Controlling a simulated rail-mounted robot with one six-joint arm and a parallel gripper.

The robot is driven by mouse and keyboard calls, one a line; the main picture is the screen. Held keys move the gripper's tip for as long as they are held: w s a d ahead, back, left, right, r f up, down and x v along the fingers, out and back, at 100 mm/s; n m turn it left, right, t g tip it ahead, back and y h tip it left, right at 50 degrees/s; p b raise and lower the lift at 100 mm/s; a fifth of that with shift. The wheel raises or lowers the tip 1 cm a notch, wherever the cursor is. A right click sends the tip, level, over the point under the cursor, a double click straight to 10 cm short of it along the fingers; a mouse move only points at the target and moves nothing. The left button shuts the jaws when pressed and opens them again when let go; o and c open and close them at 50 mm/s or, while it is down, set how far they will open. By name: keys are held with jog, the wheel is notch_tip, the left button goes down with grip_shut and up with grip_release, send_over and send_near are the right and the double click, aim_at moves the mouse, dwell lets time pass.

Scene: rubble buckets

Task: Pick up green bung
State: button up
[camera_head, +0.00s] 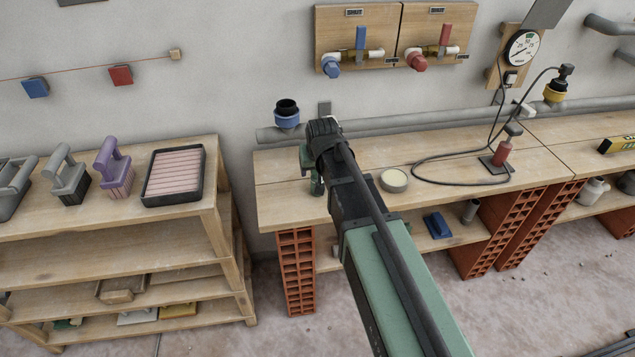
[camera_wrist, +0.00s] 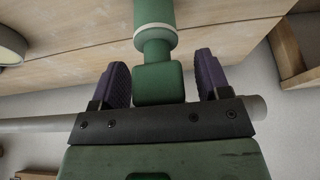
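The green bung (camera_wrist: 155,45) shows in the wrist view as a green cylinder with a pale ring and a blockier green end. That end sits between the two dark purple fingers of my gripper (camera_wrist: 162,82). The fingers are apart, with a gap clear on the right side; on the left the finger is very close, and I cannot tell whether it touches. The bung's far end runs out of the top of the wrist view. In the head view, the bung (camera_head: 317,186) is at the workbench's left part, mostly hidden by my arm and gripper.
A grey pipe (camera_head: 400,124) runs along the wall behind. A wooden shelf unit (camera_head: 222,240) stands left, with a gap between it and the bench.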

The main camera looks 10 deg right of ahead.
jog(key=c, duration=0.9)
jog(key=shift+r, duration=0.1)
